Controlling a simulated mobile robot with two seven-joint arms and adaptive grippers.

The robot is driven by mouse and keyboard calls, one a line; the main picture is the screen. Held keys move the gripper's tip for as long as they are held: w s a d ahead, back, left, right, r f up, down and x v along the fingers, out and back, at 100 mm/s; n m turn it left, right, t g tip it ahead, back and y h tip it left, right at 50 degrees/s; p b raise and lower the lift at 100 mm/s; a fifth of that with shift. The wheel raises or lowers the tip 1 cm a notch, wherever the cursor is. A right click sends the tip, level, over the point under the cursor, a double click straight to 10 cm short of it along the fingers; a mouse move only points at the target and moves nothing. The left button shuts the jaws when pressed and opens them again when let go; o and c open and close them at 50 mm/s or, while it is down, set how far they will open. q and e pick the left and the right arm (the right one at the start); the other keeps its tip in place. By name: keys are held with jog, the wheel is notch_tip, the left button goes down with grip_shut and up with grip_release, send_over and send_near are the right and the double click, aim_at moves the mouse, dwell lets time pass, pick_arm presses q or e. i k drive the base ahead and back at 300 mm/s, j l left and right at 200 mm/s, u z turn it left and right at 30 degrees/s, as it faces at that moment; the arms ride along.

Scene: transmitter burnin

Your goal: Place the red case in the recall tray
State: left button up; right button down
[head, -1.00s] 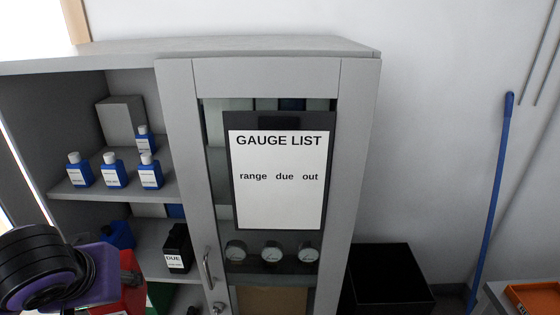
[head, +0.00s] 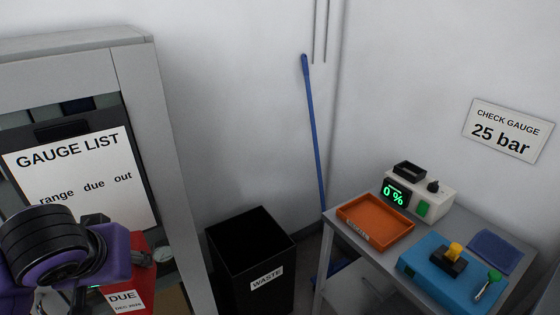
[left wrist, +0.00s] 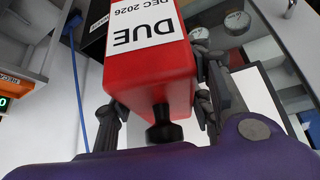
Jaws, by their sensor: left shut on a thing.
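The red case (head: 124,290) carries a white label reading DUE, DEC 2026. My left gripper (head: 130,258) is shut on it, holding it in the air in front of the grey cabinet at the lower left of the head view. In the left wrist view the red case (left wrist: 150,75) sits between the two fingers of my left gripper (left wrist: 155,100), with a black knob at its near end. An orange tray (head: 376,224) lies on the grey table at the right; its front label is too small to read surely. My right gripper is not in view.
A black waste bin (head: 250,255) stands between the cabinet (head: 170,160) and the table (head: 335,262). On the table are a white device (head: 440,194) reading 0 %, a blue unit (head: 450,283) and a blue pad (head: 496,252). A blue pole (head: 313,125) leans on the wall.

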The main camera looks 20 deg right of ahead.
aim_at(369, 216)
jog(key=z, duration=1.5)
jog(key=i+j+z, duration=0.1)
jog(key=z, duration=0.35)
jog(key=i+j+z, duration=0.1)
jog(key=z, duration=0.35)
jog(key=i+j, duration=0.1)
jog(key=j, duration=0.25)
jog(key=i+j, duration=0.1)
jog(key=j, duration=0.2)
jog(key=i+j, duration=0.1)
jog(key=j, duration=0.25)
